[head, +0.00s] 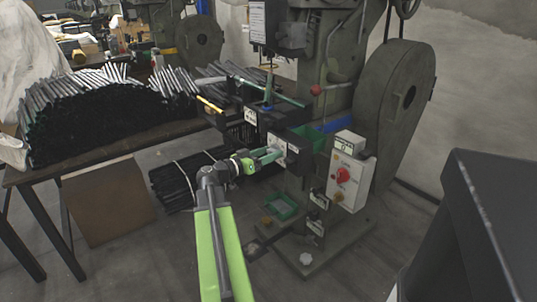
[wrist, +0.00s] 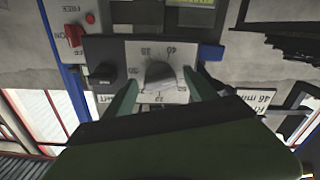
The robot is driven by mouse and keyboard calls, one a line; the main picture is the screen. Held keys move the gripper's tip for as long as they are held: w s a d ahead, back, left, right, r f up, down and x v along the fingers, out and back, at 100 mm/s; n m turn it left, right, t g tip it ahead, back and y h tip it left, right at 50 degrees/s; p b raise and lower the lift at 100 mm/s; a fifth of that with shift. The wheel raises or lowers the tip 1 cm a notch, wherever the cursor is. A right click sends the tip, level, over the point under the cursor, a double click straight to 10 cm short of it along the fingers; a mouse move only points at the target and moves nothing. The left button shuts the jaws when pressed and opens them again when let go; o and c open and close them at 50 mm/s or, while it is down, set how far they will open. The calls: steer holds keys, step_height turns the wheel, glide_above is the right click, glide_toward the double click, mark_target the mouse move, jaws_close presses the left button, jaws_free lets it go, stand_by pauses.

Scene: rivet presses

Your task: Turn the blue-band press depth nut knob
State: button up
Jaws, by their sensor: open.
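The press with a blue band (head: 340,125) stands in the middle of the head view. A pale dial plate (head: 278,148) with a knob is on its front. In the wrist view the picture is upside down; the grey knob (wrist: 160,75) sits on the white dial plate (wrist: 146,52) with printed numbers. My gripper (head: 268,156) reaches the plate from the left in the head view. In the wrist view my gripper (wrist: 160,92) is open, with one green finger on each side of the knob. Gaps show between fingers and knob; I cannot tell whether the tips touch the plate.
A black knob (wrist: 102,74) sits beside the dial, close to one finger. A red switch (wrist: 73,34) is also nearby. A white control box (head: 346,177) with a red knob is right of my gripper. A table (head: 100,155) with piled dark rods stands left.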

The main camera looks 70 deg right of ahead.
steer(key=shift+c, duration=0.3)
steer(key=c, duration=1.3)
steer(key=shift+a+n, duration=0.1)
steer(key=shift+n, duration=0.2)
steer(key=shift+w+n, duration=0.1)
steer(key=shift+n, duration=2.5)
steer(key=o, duration=1.4)
steer(key=shift+c, duration=0.2)
